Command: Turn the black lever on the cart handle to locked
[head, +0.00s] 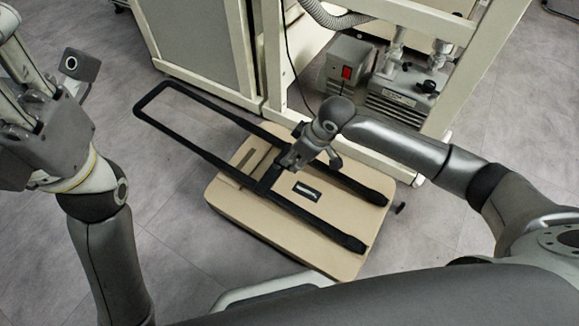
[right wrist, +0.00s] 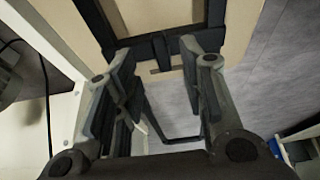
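The cart (head: 335,235) is a low beige platform with a black folding handle (head: 185,148) that reaches toward the upper left. A black crossbar (head: 268,181) joins the handle's two rails. My right gripper (head: 288,160) is over this crossbar and hides part of it. In the right wrist view, my right gripper (right wrist: 163,58) has its fingers spread wide, with the crossbar (right wrist: 150,47) and a short black piece beyond and between the tips; no grip on it shows. I cannot clearly pick out the lever. My left gripper (head: 38,80) is at the left, far from the cart, its fingertips partly cut off.
A cream equipment frame (head: 250,60) stands just behind the cart, close to my right arm. It holds a grey box with a red switch (head: 346,73) and a pump (head: 402,95). Grey floor (head: 165,205) left of the cart is clear.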

